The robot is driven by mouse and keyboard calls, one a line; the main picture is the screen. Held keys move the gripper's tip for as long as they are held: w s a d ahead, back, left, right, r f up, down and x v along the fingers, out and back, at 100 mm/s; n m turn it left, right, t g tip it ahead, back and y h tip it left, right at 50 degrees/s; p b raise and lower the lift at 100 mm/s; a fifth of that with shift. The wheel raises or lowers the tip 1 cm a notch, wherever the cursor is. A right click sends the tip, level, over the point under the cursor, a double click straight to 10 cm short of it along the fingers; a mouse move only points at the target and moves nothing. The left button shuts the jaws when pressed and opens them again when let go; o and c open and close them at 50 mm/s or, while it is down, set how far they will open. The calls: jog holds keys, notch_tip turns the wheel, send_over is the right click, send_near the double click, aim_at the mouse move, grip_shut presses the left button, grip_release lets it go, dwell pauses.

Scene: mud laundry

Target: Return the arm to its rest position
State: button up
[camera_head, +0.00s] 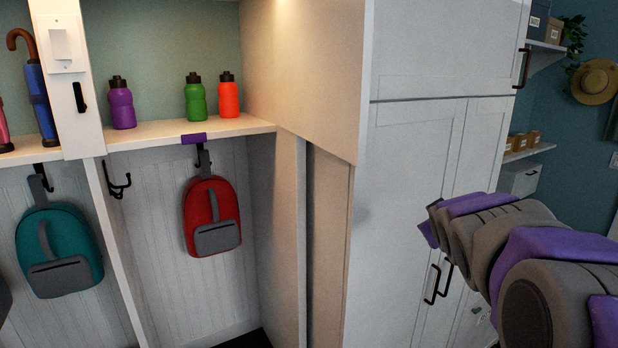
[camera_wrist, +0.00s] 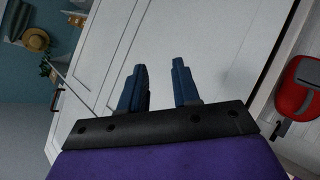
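My arm, grey and purple, reaches in from the right edge of the head view, in front of the tall white cabinet (camera_head: 415,150). The fingers of my gripper (camera_wrist: 159,85) show in the wrist view as two dark blue fingers standing apart with nothing between them. The white cabinet door (camera_wrist: 215,50) lies behind them. In the head view the fingers cannot be made out clearly.
A red backpack (camera_head: 212,215) and a teal backpack (camera_head: 58,250) hang on hooks in the cubbies. Purple (camera_head: 122,108), green (camera_head: 195,102) and orange (camera_head: 228,98) bottles stand on the shelf (camera_head: 190,132). Cabinet handles (camera_head: 432,285) are close to my arm. A hat (camera_head: 594,82) hangs right.

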jog(key=s+a+f+m+g+y+b, duration=0.15)
jog(key=s+a+f+g, duration=0.25)
jog(key=s+f, duration=0.65)
jog(key=s+a+f+m+g+y+b, duration=0.1)
jog(key=s+a+f+g+b, duration=0.15)
jog(key=s+f, duration=0.75)
jog(key=s+a+f+g+b, duration=0.1)
jog(key=s+a+f+g, duration=0.1)
jog(key=s, duration=0.5)
jog(key=s+a+f+m+g, duration=0.1)
jog(key=s+a+f+g, duration=0.1)
jog(key=s+f, duration=0.2)
jog(key=s+a+f+m+g+y+b, duration=0.1)
jog(key=s+a+f+g, duration=0.1)
jog(key=s, duration=0.8)
jog(key=shift+s+a+f+g+b, duration=0.2)
jog(key=shift+a+f+g+b, duration=0.15)
jog(key=shift+f+g, duration=0.15)
